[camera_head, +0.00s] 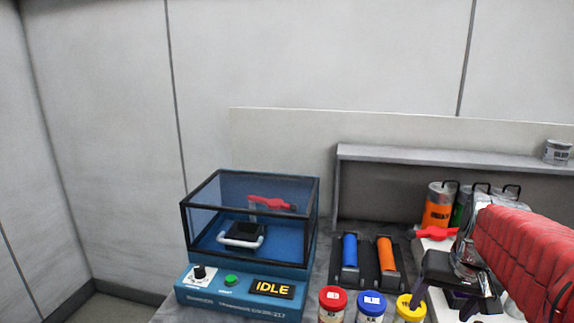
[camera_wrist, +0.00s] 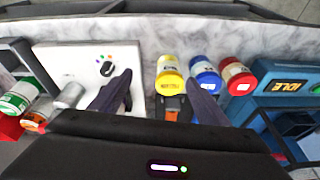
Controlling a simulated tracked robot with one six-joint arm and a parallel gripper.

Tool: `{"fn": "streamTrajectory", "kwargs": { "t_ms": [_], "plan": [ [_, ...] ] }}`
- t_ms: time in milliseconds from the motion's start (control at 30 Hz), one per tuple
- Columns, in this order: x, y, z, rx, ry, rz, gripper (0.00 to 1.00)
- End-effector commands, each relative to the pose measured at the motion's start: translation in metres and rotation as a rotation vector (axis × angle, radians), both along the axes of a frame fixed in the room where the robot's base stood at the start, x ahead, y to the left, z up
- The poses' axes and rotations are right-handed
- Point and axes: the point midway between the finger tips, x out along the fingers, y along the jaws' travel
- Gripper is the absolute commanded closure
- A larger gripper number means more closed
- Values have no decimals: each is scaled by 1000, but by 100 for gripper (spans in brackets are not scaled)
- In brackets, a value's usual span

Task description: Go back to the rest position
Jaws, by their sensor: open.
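My gripper (camera_head: 462,302) is at the lower right of the head view, at the end of my red-sleeved arm. Its dark fingers also show in the wrist view (camera_wrist: 159,78), spread apart with nothing held between them. A yellow-lidded jar (camera_head: 410,308) stands just left of the gripper in the head view. In the wrist view the yellow jar (camera_wrist: 169,72) appears beyond the fingertips, nearer the right finger; I cannot tell the exact gap.
Red (camera_head: 332,303) and blue (camera_head: 371,305) jars stand beside the yellow one. Blue (camera_head: 350,252) and orange (camera_head: 387,254) rollers sit behind them. Several cans stand under the shelf (camera_head: 440,156). Free room lies above the bench.

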Motion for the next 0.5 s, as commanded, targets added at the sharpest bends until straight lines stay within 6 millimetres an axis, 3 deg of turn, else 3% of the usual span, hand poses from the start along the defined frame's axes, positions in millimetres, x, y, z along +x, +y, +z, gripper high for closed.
{"fn": "streamTrajectory", "kwargs": {
  "t_ms": [200, 500],
  "plan": [
    [-30, 58, -11, -21, -19, 58, 31],
    [-73, 121, -26, -52, -60, 182, 31]
  ]
}}
